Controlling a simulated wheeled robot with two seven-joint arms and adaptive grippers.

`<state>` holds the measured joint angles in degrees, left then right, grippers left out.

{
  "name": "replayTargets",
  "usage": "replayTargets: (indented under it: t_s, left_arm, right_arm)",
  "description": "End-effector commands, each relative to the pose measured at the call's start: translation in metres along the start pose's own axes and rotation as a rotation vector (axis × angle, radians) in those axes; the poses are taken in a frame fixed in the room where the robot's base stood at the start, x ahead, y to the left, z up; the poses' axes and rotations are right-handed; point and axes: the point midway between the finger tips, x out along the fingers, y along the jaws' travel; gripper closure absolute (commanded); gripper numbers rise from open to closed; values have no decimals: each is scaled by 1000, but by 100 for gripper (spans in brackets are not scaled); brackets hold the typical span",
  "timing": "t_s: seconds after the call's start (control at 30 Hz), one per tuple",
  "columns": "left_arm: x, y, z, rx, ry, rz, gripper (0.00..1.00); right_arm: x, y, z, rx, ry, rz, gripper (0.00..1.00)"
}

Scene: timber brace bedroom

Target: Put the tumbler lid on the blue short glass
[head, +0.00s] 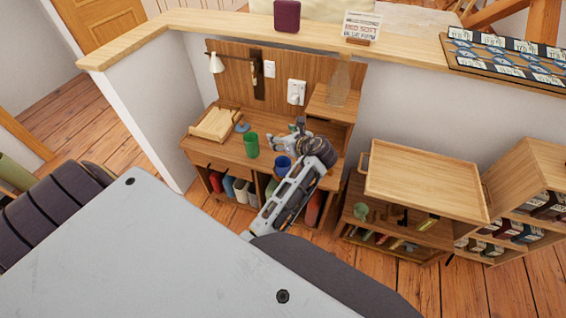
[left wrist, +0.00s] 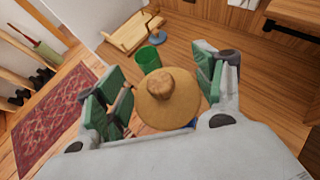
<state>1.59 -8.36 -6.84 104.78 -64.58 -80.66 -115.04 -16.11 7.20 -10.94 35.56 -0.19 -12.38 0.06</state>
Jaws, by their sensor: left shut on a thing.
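The tumbler lid (left wrist: 168,98) is a round tan disc with a brown knob, between the green-padded fingers of my left gripper (left wrist: 158,80). My left gripper also shows in the head view (head: 288,140), over the desk and shut on the lid. The lid is hard to make out there. The blue short glass (head: 283,165) stands on the desk near the front edge, close to the gripper and partly covered by my arm. In the left wrist view only a sliver of blue shows below the lid. I cannot tell whether lid and glass touch. My right gripper is not in view.
A green glass (head: 251,146) stands on the desk (head: 228,150) left of the blue one. A wooden tray (head: 213,123) lies at the back left. A clear bottle (head: 340,85) stands on the raised shelf at right. A low unit with a tray top (head: 425,182) is to the right.

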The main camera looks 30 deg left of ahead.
Motion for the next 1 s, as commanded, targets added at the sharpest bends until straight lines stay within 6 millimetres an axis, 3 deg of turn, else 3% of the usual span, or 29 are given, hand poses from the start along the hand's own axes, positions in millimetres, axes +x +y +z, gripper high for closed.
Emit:
replayTargets:
  t_s: [0.27, 0.57, 0.7, 1.0]
  left_arm:
    - [5, 0, -9, 1, 0, 0, 51]
    - [24, 0, -44, 2, 1, 1, 51]
    - [29, 0, -53, 0, 0, 0, 51]
    - [30, 0, -55, -1, 0, 0, 51]
  right_arm:
    - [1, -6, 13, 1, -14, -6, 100]
    - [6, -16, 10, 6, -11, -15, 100]
    - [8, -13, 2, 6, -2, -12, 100]
    - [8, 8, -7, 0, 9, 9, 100]
